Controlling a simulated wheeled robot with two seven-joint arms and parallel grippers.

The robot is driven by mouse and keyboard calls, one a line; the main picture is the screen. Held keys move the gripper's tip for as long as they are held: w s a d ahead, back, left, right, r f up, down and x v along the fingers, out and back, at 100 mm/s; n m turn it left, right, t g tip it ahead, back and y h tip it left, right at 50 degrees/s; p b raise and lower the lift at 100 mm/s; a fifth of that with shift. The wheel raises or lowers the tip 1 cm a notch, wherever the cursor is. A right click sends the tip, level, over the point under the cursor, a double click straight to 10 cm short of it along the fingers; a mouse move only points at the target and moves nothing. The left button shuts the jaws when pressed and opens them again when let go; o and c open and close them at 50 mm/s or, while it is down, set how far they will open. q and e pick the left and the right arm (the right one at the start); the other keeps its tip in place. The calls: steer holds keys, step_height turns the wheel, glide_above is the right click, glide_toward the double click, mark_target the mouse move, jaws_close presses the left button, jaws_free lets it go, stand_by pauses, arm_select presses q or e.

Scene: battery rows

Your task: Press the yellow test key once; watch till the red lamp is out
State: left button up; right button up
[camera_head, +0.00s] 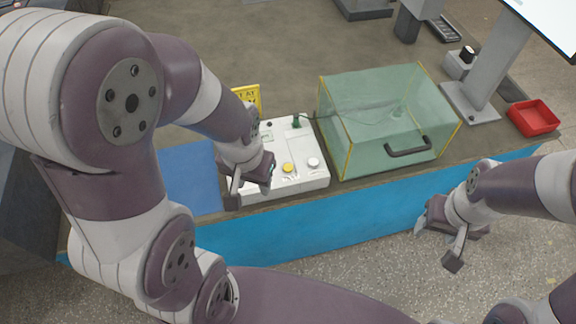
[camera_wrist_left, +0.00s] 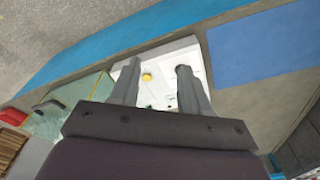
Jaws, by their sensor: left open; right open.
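The yellow test key (camera_head: 288,167) is a round button on the front part of a white control box (camera_head: 315,180). A pale round knob (camera_head: 313,162) sits to its right. My left gripper (camera_head: 250,192) is open and empty over the box's left front part, left of the yellow key. In the left wrist view the yellow key (camera_wrist_left: 147,77) shows between the open fingers, nearer one of them. I cannot make out a red lamp; my left arm hides part of the box. My right gripper (camera_head: 438,241) is open and empty, in front of the table edge.
A clear greenish case (camera_head: 365,100) with yellow edges and a dark handle stands right of the box. A blue mat (camera_head: 190,175) lies left, a yellow sign (camera_head: 248,95) behind. A red tray (camera_head: 533,118) and a grey stand (camera_head: 470,103) are at right.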

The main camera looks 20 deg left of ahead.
arm_select(q)
jaws_close()
stand_by(1.4)
